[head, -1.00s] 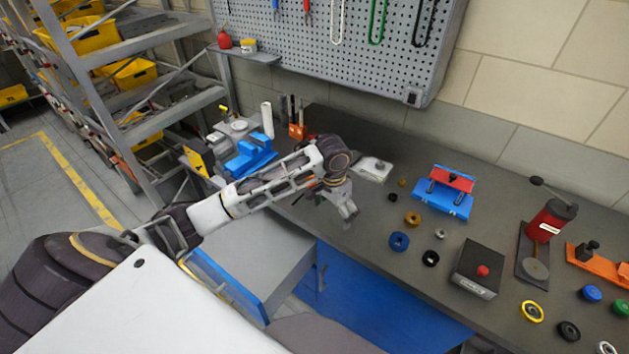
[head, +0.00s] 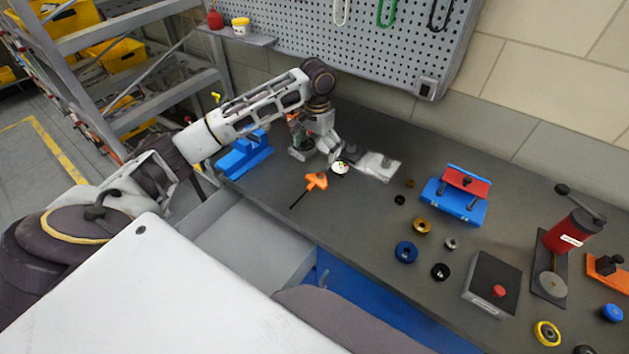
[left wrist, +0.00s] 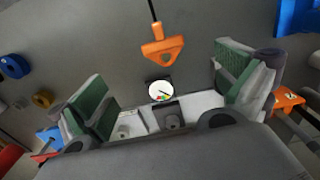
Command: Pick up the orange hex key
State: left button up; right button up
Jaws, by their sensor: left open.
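The orange hex key (head: 316,181) lies on the dark bench top near its front edge, its orange handle toward the back right and its black shaft toward the front left. In the left wrist view the hex key (left wrist: 162,50) shows near the top middle, ahead of the fingers. My left gripper (head: 318,154) is open and empty, behind and above the hex key, apart from it. Its two green-padded fingers stand wide apart in the left wrist view (left wrist: 165,85). My right gripper is not in view.
A small round dial (head: 340,168) and a grey-white plate (head: 377,164) lie right of the gripper. A blue vise (head: 244,154) stands left. Several rings, including a blue ring (head: 405,252), lie to the right. An open drawer (head: 262,250) is below the bench edge.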

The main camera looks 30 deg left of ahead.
pick_arm(q)
send_over(314, 182)
jog(key=shift+w+d+f, duration=0.15)
jog(key=shift+f, duration=2.05)
jog(key=shift+w+d+f, duration=0.1)
jog(key=shift+w+f, duration=0.05)
jog(key=shift+f, duration=2)
jog(key=shift+s+a+f+p, duration=0.15)
jog(key=shift+f+p, duration=0.2)
jog(key=shift+f, duration=0.95)
jog(key=shift+s+a+f+p, duration=0.1)
jog(key=shift+f+p, duration=0.25)
jog(key=shift+f, duration=0.95)
jog(key=c, duration=1)
jog(key=shift+r, duration=0.1)
notch_tip(314, 182, up, 10)
jog(key=shift+b, duration=0.45)
